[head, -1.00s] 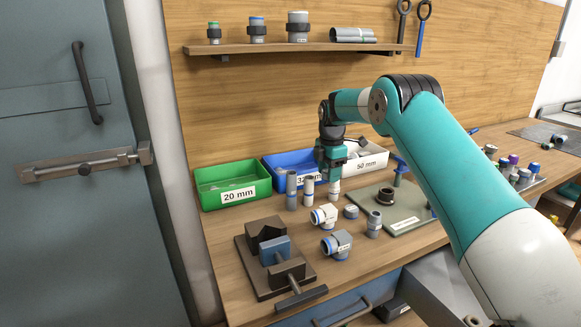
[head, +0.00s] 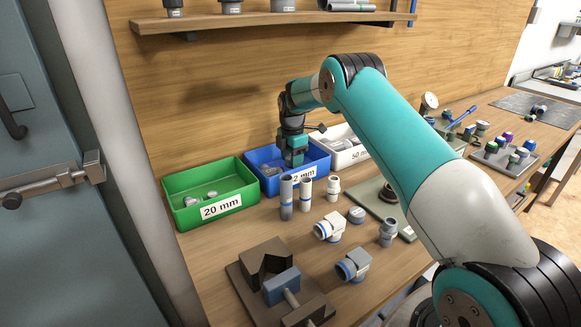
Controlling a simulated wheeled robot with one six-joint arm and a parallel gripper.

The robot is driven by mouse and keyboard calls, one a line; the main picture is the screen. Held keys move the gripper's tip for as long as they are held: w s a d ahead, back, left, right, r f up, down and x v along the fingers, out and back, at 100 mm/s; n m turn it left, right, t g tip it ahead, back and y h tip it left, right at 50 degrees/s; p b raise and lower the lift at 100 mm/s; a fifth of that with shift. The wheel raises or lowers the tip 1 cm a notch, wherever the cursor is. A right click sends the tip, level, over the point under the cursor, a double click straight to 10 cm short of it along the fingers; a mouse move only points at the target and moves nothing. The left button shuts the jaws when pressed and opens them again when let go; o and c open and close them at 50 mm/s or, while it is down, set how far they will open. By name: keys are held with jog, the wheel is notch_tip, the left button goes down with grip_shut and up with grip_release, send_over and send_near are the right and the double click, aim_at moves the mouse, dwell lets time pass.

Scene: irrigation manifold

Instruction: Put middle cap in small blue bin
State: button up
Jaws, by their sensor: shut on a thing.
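My gripper (head: 293,161) points down over the blue bin (head: 262,188), its fingertips low at the bin's opening. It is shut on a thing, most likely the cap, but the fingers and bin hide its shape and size.
A green 20 mm bin (head: 178,213) stands left and a white 50 mm bin (head: 350,158) right. Upright pipe pieces (head: 286,198), a white elbow (head: 329,228) and a grey-blue elbow (head: 353,264) stand in front. A vise (head: 265,262) is at the front left. A shelf (head: 230,21) hangs above.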

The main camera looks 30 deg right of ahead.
jog(key=shift+f, duration=2.25)
jog(key=o, duration=0.9)
jog(key=shift+p, duration=0.3)
notch_tip(320, 180, up, 12)
jog(key=shift+f+b, duration=0.1)
jog(key=shift+b, duration=1.1)
jog(key=s+a+r+m+y, duration=0.1)
jog(key=s+a+r+m, duration=0.1)
jog(key=s+a+r, duration=0.5)
jog(key=s+a+r+m, duration=0.3)
jog(key=s+a+r, duration=0.3)
jog(key=a, duration=0.4)
jog(key=s+a+f+m+y, duration=0.1)
jog(key=s+a+m, duration=0.2)
jog(key=s, duration=1.2)
jog(key=s+a+m+y, duration=0.2)
jog(key=s+a, duration=0.4)
jog(key=s, duration=0.9)
jog(key=shift+s+a+f+m, duration=0.25)
jog(key=shift+f+m, duration=0.1)
jog(key=shift+m, duration=0.35)
